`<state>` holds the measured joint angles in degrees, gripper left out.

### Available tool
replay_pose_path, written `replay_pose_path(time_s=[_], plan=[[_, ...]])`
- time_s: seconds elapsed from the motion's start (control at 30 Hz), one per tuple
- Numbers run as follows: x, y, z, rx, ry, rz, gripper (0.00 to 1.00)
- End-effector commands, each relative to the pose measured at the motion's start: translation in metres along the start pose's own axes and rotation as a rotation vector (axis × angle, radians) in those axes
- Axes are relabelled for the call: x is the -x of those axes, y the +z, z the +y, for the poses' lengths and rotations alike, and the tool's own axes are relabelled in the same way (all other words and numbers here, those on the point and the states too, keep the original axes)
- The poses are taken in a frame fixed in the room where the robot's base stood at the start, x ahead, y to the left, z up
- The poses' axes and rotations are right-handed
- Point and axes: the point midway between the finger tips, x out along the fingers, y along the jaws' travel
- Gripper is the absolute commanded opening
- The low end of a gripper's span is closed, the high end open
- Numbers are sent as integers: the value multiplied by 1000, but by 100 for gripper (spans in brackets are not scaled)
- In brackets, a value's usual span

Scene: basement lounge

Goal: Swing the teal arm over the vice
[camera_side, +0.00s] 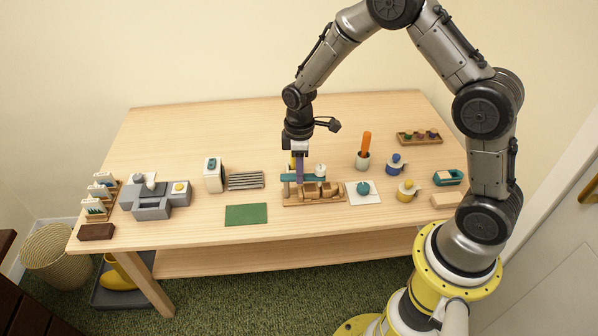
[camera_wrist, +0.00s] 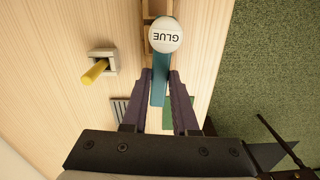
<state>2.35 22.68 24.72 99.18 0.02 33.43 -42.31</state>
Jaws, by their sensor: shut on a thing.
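The teal arm (camera_side: 289,178) runs left to right above a wooden base (camera_side: 290,202), along its back side. A round white cap marked GLUE (camera_wrist: 166,35) sits at its right end, and the arm also shows in the wrist view (camera_wrist: 159,88). Wooden blocks on the base, seemingly the vice (camera_side: 318,192), stand in front of and below the arm. My gripper (camera_wrist: 158,76) has its purple fingers on either side of the teal arm, shut on it. The fingers hide part of the arm in the side view.
A yellow peg in a grey block (camera_wrist: 95,72) stands behind the arm. A teal-topped white pad (camera_side: 363,190) and a cup with an orange stick (camera_side: 363,161) are to the right. Grey rods (camera_side: 245,180) and a green mat (camera_side: 246,214) lie left. The table's back is clear.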

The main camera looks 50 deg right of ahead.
Motion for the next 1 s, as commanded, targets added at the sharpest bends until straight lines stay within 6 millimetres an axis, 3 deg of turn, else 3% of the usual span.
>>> replay_pose_path(time_s=[0.77,0.8,0.93,1.0], plan=[[2,-1,4,108,3,1,0],[2,-1,4,108,3,1,31],[1,0,4,106,2,1,54],[1,0,4,106,2,1,57]])
